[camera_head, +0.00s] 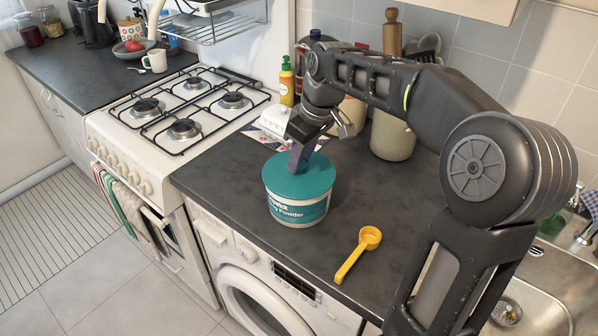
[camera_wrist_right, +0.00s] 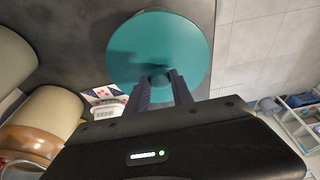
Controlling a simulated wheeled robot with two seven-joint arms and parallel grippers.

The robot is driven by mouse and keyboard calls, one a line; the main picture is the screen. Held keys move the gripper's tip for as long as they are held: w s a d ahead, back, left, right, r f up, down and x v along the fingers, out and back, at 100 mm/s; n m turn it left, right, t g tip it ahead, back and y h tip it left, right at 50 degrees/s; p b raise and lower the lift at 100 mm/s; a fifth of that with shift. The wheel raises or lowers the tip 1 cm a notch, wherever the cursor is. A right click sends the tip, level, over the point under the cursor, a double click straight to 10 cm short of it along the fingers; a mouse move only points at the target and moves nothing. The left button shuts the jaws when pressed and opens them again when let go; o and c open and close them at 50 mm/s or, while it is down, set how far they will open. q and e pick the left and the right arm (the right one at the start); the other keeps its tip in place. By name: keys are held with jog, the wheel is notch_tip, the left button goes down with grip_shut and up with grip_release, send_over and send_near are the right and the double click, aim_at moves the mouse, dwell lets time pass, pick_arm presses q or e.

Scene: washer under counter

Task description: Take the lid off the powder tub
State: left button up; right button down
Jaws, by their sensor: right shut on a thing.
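The powder tub (camera_head: 298,211) is white with a teal label and stands on the dark counter above the washer. Its teal lid (camera_head: 283,180) sits on top of the tub in the head view. The lid fills the top middle of the right wrist view (camera_wrist_right: 160,40). My right gripper (camera_head: 299,160) reaches down over the lid from behind, its fingers shut on the lid at its middle. In the right wrist view the fingertips (camera_wrist_right: 161,80) close around a small knob on the lid. The tub's far side is hidden. My left gripper is not in view.
A yellow scoop (camera_head: 358,254) lies on the counter right of the tub. A cream canister (camera_head: 392,137) and a yellow bottle (camera_head: 287,82) stand behind. The gas stove (camera_head: 180,112) is left and the sink (camera_head: 545,290) right. Bare counter surrounds the tub's front.

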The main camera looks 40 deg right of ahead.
dwell(0.3)
notch_tip(320, 180, up, 10)
dwell(0.5)
dwell(0.5)
